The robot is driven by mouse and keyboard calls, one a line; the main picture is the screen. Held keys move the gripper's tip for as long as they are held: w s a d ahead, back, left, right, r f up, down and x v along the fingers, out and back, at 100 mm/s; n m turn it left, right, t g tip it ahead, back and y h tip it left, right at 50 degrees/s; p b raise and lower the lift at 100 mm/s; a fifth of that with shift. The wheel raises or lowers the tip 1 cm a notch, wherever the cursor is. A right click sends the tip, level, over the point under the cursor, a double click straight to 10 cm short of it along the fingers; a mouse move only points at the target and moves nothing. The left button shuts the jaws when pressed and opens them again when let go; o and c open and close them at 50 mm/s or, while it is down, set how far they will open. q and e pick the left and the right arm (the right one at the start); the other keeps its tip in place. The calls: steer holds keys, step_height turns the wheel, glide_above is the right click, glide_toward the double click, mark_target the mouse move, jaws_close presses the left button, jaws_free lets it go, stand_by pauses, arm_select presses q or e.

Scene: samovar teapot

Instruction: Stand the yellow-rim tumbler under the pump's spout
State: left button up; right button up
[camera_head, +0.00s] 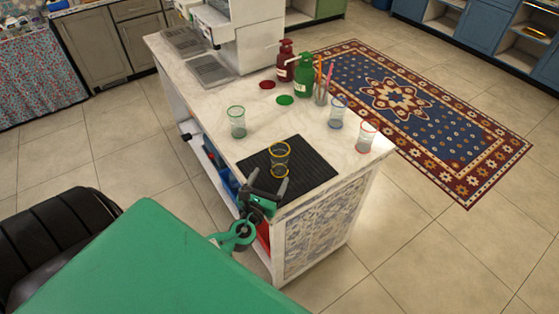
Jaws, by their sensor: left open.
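The yellow-rim tumbler (280,158) is clear glass and stands upright on a black ribbed mat (313,167) near the counter's front end. My left gripper (268,183) is open and empty at the near edge of the mat, just short of the tumbler, with its fingers pointing toward it. Whether a fingertip touches the glass I cannot tell. Two pump bottles stand farther back: a dark red one (286,66) and a green one (304,80). Their spouts point left, over a red disc (267,85) and a green disc (285,100). My right gripper is out of view.
A green-rim tumbler (237,122) stands left of the mat. A blue-rim tumbler (338,113) and a red-rim tumbler (366,137) stand at the right edge. A glass with colored sticks (321,94) is beside the green pump. A white machine (245,35) fills the back. The middle counter is clear.

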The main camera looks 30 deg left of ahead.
mark_target(275, 167)
arm_select(q)
steer(key=p+x, duration=0.1)
steer(key=x, duration=0.4)
steer(key=shift+w+a+r+p, duration=0.2)
steer(key=shift+w+p, duration=0.15)
steer(key=shift+w, duration=0.3)
steer(key=p+x, duration=0.1)
steer(key=x, duration=0.2)
steer(key=shift+w+d+f, duration=0.1)
steer(key=shift+w+d, duration=0.05)
steer(key=shift+d, duration=0.05)
steer(key=shift+w+a, duration=0.15)
steer(key=shift+w, duration=0.25)
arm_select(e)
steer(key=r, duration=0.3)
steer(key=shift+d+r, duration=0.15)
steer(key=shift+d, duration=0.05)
arm_select(q)
steer(key=shift+c, duration=0.9)
steer(key=c, duration=1)
